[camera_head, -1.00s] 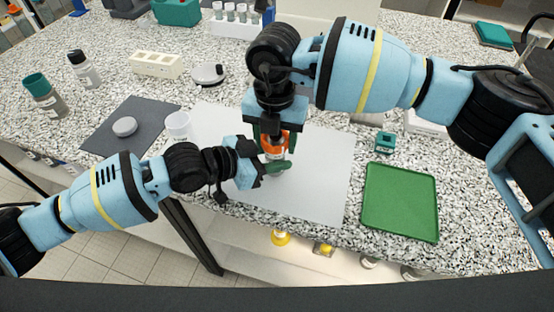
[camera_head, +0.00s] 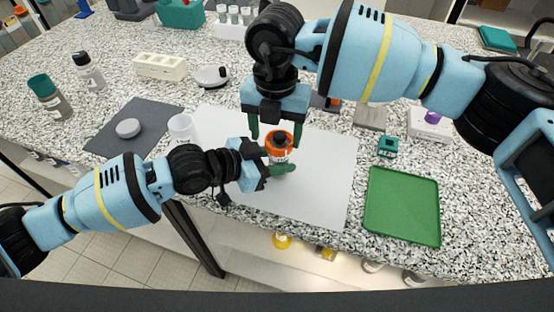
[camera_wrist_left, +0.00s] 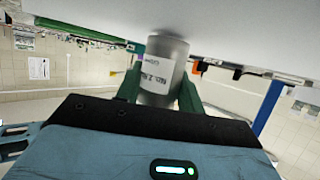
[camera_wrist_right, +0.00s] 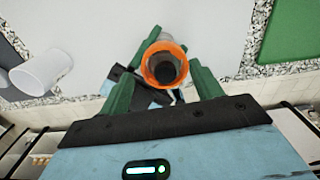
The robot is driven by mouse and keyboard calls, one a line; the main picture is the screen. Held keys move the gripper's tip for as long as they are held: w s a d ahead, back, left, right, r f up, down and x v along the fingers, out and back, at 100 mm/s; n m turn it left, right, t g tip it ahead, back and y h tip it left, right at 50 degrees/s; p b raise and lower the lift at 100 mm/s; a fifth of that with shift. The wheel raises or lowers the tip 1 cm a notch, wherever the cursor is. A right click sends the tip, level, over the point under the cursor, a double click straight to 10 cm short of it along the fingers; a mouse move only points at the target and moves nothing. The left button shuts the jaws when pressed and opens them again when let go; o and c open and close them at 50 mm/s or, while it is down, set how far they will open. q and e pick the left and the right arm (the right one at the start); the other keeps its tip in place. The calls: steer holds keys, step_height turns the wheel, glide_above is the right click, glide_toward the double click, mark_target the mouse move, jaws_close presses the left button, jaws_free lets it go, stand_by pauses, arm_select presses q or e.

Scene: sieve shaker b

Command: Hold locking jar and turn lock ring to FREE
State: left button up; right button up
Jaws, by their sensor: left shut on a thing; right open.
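The locking jar (camera_head: 279,156) stands upright on the white mat, with a grey labelled body and an orange lock ring (camera_head: 280,138) around a dark top. My left gripper (camera_head: 279,170) is shut on the jar's lower body; the left wrist view shows its green fingers on both sides of the jar (camera_wrist_left: 164,66). My right gripper (camera_head: 276,133) is open above the jar, its fingers to either side of the ring without touching it. The right wrist view looks down on the orange ring (camera_wrist_right: 165,63) between the open fingers (camera_wrist_right: 172,80). Any ring marking is unreadable.
The white mat (camera_head: 325,190) has free room around the jar. A white cup (camera_head: 182,128) and a grey mat (camera_head: 112,140) with a round disc (camera_head: 128,128) lie left. A green tray (camera_head: 402,205) and a small teal item (camera_head: 387,147) lie right.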

arm_select(q)
steer(key=shift+a, duration=0.1)
arm_select(e)
steer(key=shift+d+r, duration=0.1)
steer(key=shift+r, duration=2.2)
arm_select(q)
steer(key=o, duration=1.3)
steer(key=v, duration=1.2)
steer(key=shift+r, duration=0.1)
